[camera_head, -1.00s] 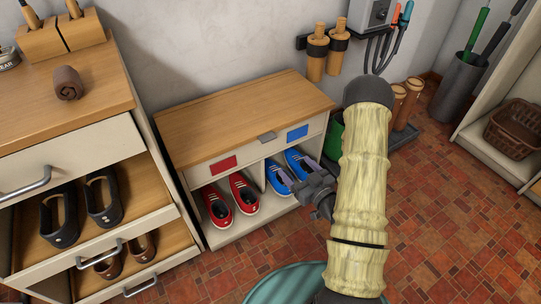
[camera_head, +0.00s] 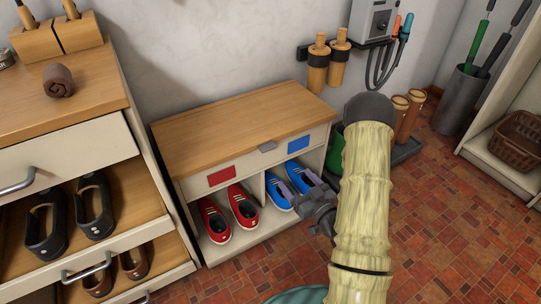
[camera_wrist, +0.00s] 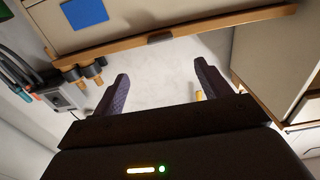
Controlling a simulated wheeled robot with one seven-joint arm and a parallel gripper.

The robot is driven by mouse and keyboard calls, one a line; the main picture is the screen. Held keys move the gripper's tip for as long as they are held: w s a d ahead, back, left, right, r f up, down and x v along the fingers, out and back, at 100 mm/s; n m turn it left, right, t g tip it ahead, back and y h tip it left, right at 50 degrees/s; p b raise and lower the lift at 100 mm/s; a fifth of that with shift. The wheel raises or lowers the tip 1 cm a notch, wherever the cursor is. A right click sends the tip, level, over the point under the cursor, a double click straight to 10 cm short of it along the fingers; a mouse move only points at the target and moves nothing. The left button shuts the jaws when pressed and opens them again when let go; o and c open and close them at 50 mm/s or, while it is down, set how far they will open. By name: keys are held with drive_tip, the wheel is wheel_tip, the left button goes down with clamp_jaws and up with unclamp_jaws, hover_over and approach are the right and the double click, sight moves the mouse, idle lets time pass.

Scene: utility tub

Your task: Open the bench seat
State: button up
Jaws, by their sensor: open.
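The bench seat (camera_head: 245,125) is a low cream bench with a closed wooden lid against the wall. A small grey handle (camera_head: 268,146) sits at the middle of its front edge, between a red and a blue patch. The handle also shows in the wrist view (camera_wrist: 160,39), where the bench appears upside down. My gripper (camera_head: 301,182) is open and empty, in front of and below the bench's front edge, over the blue shoes. In the wrist view, its two purple-grey fingers (camera_wrist: 160,88) stand apart below the handle, with nothing between them.
Red shoes (camera_head: 229,213) and blue shoes (camera_head: 284,187) stand in the cubbies under the seat. A shoe cabinet (camera_head: 95,150) with pulled-out drawers stands close on the left. Boots (camera_head: 404,117) stand to the right. The tiled floor on the right is clear.

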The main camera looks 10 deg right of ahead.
sight(271, 149)
drive_tip(key=b+x, duration=0.8)
drive_tip(key=x, duration=0.7)
drive_tip(key=shift+w+a, duration=0.15)
drive_tip(key=shift+w, duration=0.2)
drive_tip(key=c, duration=1.4)
drive_tip(key=shift+r, duration=0.1)
drive_tip(key=shift+r+p, duration=0.1)
drive_tip(key=shift+p, duration=0.25)
